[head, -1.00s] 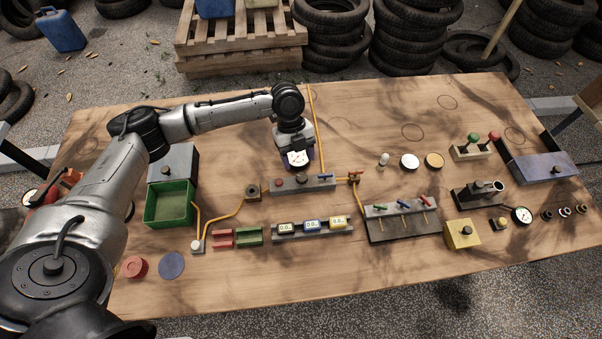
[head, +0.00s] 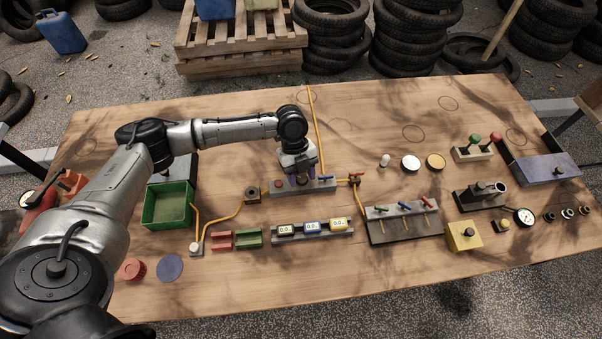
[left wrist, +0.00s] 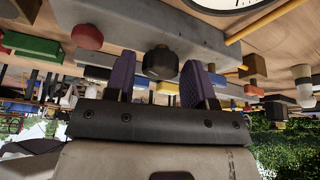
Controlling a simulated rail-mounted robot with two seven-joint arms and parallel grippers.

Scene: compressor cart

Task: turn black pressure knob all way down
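The black knob (left wrist: 160,62) sits on a grey panel, which also shows in the head view (head: 318,186). My left gripper (left wrist: 158,76) is open, with one purple finger on each side of the knob and a visible gap to each. In the head view my left gripper (head: 302,181) is down at the panel and hides the knob. A red button (left wrist: 88,37) is beside the knob on the same panel. Part of a white gauge dial (left wrist: 236,3) shows at the top edge of the wrist view. My right gripper is not in view.
A yellow hose (head: 317,125) runs behind the panel, and a valve with a red handle (head: 356,174) stands at its right. Numbered digital displays (head: 312,226) are in front. A green bin (head: 167,205) is at left. Free wood lies at the table's back right.

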